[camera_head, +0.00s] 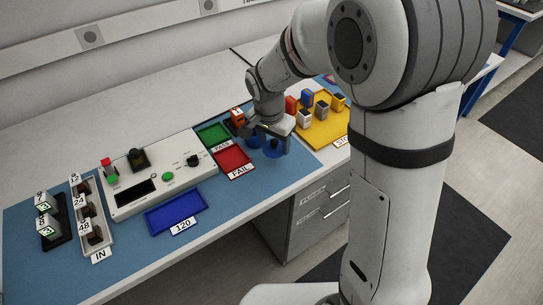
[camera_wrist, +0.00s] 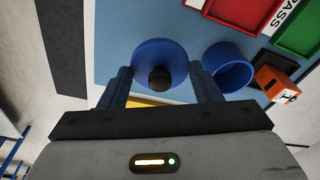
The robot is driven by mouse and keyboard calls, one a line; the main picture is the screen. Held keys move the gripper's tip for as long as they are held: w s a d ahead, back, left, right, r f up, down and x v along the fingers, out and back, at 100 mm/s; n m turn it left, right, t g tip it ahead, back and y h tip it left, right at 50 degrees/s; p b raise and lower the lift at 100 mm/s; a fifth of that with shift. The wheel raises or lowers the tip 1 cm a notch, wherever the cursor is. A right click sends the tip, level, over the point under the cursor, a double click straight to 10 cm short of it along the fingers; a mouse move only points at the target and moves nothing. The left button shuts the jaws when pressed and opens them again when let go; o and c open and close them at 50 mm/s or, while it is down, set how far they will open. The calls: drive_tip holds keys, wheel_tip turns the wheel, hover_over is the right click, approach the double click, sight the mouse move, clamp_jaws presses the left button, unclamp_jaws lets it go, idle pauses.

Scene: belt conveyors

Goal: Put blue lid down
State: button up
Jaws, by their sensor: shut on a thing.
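The blue lid (camera_wrist: 152,53) is a round disc with a black knob (camera_wrist: 160,78), between my fingers in the wrist view. My gripper (camera_wrist: 159,82) is shut on the lid. In the head view my gripper (camera_head: 268,138) is low over the blue mat, right of the red tray, with the lid (camera_head: 277,151) at its fingers. Whether the lid touches the mat is unclear.
The red FAIL tray (camera_head: 234,161) and green PASS tray (camera_head: 212,135) lie left of my gripper. An orange block (camera_head: 237,117) stands close behind. A yellow tray (camera_head: 322,133) with several small blocks is to the right. A blue 120 tray (camera_head: 176,213) lies at front.

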sight(272, 151)
drive_tip(key=shift+s+a+f, duration=0.1)
drive_tip(key=shift+f, duration=2.6)
drive_tip(key=o, duration=1)
drive_tip(key=shift+f, duration=0.1)
drive_tip(key=shift+c, duration=0.2)
drive_tip(key=r, duration=0.4)
drive_tip(key=s+r, duration=0.1)
drive_tip(key=r, duration=0.3)
drive_tip(key=a+r, duration=0.1)
drive_tip(key=r, duration=0.3)
drive_tip(key=shift+s+r, duration=0.1)
drive_tip(key=shift+s, duration=0.15)
drive_tip(key=s+d+r+n, duration=0.1)
drive_tip(key=s+d+n, duration=0.2)
drive_tip(key=s+d, duration=0.4)
drive_tip(key=s+d+r+n+t+y, duration=0.1)
drive_tip(key=s+d+r+n, duration=0.1)
drive_tip(key=s+d, duration=0.6)
drive_tip(key=shift+s+n, duration=0.9)
drive_tip(key=shift+s, duration=0.35)
